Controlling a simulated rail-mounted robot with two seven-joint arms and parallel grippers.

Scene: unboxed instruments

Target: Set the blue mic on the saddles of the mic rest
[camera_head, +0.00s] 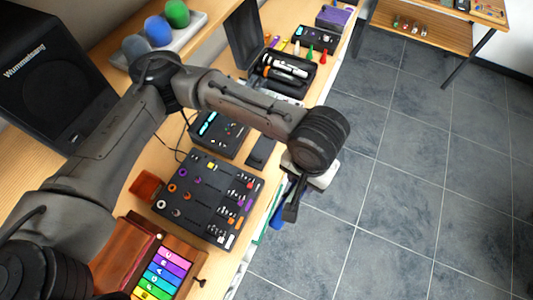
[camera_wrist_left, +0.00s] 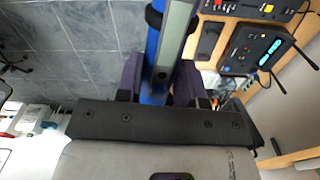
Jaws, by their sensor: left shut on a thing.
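My left gripper (camera_head: 293,208) is out past the table's front edge, above the floor. In the left wrist view its dark fingers (camera_wrist_left: 158,85) are shut on a long blue thing (camera_wrist_left: 152,50), which looks like the blue mic. A black band and a pale grey-green strip show along it. In the head view only a small blue part (camera_head: 277,218) shows below the fingers; the rest is hidden by the gripper. I cannot make out the mic rest or its saddles for certain in either view. My right gripper is not in view.
A black control panel (camera_head: 188,217), a black box with a lit blue display (camera_head: 217,133) and an open black case with mics (camera_head: 285,75) crowd the table. A colored-key instrument (camera_head: 165,275) stands in front. A tray holds grey, blue and green domes (camera_head: 158,30). Floor space (camera_head: 400,180) is clear.

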